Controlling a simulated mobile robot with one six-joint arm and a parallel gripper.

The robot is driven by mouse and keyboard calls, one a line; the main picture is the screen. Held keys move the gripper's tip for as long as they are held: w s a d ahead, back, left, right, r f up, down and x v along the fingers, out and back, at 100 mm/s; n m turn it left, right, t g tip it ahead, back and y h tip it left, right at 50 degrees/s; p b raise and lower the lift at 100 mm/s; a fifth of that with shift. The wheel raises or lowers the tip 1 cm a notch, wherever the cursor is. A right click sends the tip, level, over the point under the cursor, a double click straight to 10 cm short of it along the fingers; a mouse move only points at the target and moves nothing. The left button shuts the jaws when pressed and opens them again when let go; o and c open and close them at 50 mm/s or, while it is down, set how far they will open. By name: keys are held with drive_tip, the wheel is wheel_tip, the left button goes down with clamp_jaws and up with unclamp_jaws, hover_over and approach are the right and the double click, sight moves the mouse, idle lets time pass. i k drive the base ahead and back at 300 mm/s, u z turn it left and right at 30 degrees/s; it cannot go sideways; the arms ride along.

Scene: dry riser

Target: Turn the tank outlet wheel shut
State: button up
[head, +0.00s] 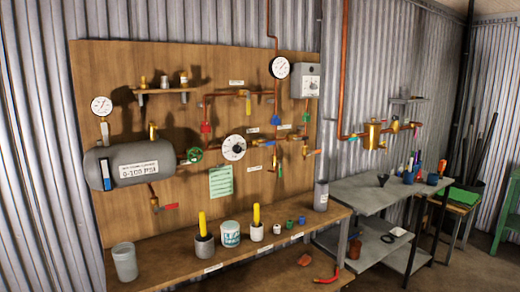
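A grey tank (120,165) with a white label is mounted on the left of the wooden board. A small green wheel (195,155) sits on the copper pipe just right of the tank; it looks like the tank outlet wheel. How far it is turned cannot be told. My gripper is not in view, and nothing is seen touching the wheel.
A black-and-white dial (234,147) is close right of the wheel, and a green sheet (221,182) hangs below. The bench (200,265) under the board holds a grey cup (124,262), a white tub (231,234) and yellow-handled items. A grey table (375,193) stands right.

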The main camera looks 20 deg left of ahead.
sight(197, 148)
drive_tip(key=u, duration=0.9)
drive_tip(key=i, duration=1.5)
drive_tip(key=u, duration=0.9)
drive_tip(key=k, duration=0.65)
drive_tip(key=u, duration=0.2)
drive_tip(key=i, duration=0.7)
drive_tip(key=z, duration=0.15)
